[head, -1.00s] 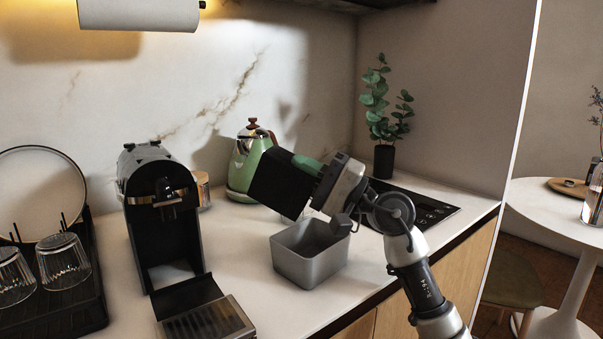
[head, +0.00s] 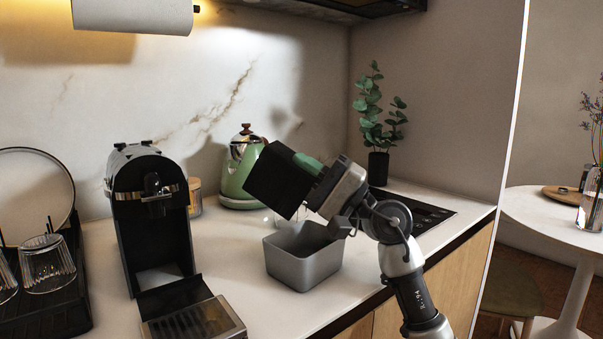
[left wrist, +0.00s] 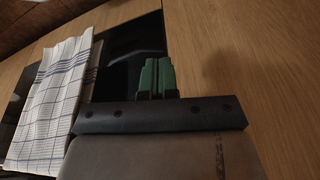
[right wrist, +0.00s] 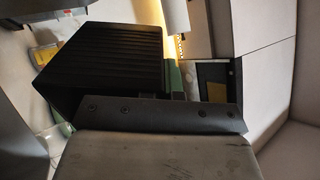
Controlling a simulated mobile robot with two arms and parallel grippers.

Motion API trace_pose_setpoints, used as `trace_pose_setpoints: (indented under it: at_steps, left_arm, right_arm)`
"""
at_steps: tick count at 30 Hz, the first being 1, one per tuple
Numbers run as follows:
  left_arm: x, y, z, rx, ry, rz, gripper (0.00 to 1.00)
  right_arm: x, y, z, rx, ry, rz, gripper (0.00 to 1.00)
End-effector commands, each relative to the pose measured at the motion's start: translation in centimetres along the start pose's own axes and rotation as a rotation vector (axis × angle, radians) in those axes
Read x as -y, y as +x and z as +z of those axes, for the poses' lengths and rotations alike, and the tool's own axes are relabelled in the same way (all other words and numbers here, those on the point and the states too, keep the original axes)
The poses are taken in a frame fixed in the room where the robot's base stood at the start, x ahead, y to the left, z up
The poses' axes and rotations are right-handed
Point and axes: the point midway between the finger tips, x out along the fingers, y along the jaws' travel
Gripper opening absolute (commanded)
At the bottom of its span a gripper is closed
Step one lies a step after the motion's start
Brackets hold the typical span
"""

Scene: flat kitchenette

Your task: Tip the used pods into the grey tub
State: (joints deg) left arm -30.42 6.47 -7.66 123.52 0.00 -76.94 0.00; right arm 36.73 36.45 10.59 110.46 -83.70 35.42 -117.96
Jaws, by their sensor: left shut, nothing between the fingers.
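The grey tub (head: 303,268) stands on the counter right of the coffee machine (head: 150,205). A black box-shaped pod container (head: 280,180) is held above the tub and to its upper left, tilted. My right gripper (head: 312,166) is shut on it; its ribbed side shows large in the right wrist view (right wrist: 110,70). The container's inside is hidden, so I cannot see any pods. My left gripper (left wrist: 155,76) is shut and empty in the left wrist view, in front of wooden cabinet fronts, and is not in the head view.
A green kettle (head: 240,175) stands behind the container, with a plant (head: 378,165) and a hob (head: 415,211) to the right. A drying rack (head: 75,295) with glasses is at left. A checked towel (left wrist: 52,105) hangs near my left gripper.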

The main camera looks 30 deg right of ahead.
Motion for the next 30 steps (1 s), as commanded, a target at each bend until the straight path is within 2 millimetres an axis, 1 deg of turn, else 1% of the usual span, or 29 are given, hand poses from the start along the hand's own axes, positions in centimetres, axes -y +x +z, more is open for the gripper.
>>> trace_pose_setpoints:
  at_steps: [9,15,21,30]
  left_arm:
    - [0.1,-3.6,-0.3,-0.024,-0.003,-0.004,0.00]
    - [0.2,-5.7,-0.2,-0.032,-0.004,-0.006,0.00]
    - [0.2,-6.8,-0.1,-0.037,-0.004,-0.007,0.00]
    - [0.2,-7.1,-0.1,-0.037,-0.004,-0.007,0.00]
  right_arm:
    - [0.1,-0.5,0.0,0.000,0.000,-0.052,0.00]
    - [0.2,-0.7,0.0,0.000,0.001,-0.077,0.00]
    - [0.3,-0.8,0.0,0.000,0.001,-0.091,0.00]
    - [0.4,-0.8,0.0,0.000,0.001,-0.093,0.00]
